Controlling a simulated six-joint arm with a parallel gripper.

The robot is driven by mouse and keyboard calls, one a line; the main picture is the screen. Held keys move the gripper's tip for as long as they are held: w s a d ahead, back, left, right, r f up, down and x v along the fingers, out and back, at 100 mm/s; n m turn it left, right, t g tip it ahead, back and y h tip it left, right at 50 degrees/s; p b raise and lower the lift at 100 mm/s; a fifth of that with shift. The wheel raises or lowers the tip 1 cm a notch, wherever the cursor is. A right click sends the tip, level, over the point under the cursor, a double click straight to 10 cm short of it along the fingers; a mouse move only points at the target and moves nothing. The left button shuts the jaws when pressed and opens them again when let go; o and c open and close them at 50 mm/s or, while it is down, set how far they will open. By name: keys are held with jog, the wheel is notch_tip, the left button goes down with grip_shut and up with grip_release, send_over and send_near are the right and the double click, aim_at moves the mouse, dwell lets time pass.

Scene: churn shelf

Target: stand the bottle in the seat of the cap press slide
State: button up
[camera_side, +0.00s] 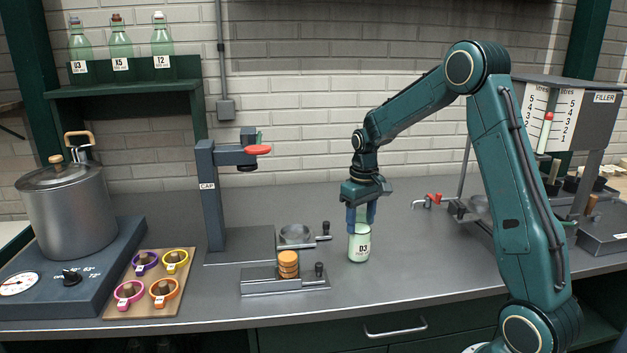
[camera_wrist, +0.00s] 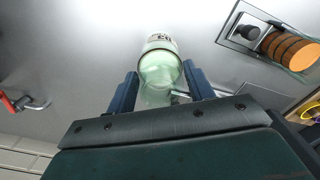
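The bottle (camera_side: 359,246), pale green glass with a white D3 label, stands upright on the grey bench. My gripper (camera_side: 361,222) points down over it, with its blue fingers on either side of the bottle's upper part. In the wrist view the bottle (camera_wrist: 160,66) lies between the two fingers (camera_wrist: 160,84), which look open, with a gap beside the neck. The cap press (camera_side: 211,195) has a dark column marked CAP and a red handle. Its slide has a round metal seat (camera_side: 296,233) left of the bottle; the seat looks empty.
A red-handled tap (camera_side: 430,200) and the filler (camera_side: 560,110) are at right. A pot (camera_side: 68,212) and coloured rings (camera_side: 145,261) are at left.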

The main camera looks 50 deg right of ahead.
jog(key=shift+r, duration=0.55)
jog(key=c, duration=0.5)
jog(key=shift+r, duration=0.9)
jog(key=shift+r, duration=0.15)
jog(key=shift+c, duration=0.3)
notch_tip(320, 180, up, 11)
jog(key=w+a, duration=0.2)
jog(key=w, duration=1.5)
jog(key=shift+m, duration=0.3)
jog(key=shift+w+a+f, duration=0.25)
jog(key=shift+a+f, duration=0.05)
jog(key=shift+f, duration=0.5)
jog(key=shift+w+a+f, duration=0.25)
jog(key=shift+w+f, duration=0.05)
jog(key=shift+f, duration=0.45)
jog(key=shift+w+a+f, duration=0.25)
jog(key=shift+a+f, duration=0.05)
jog(key=shift+f, duration=0.5)
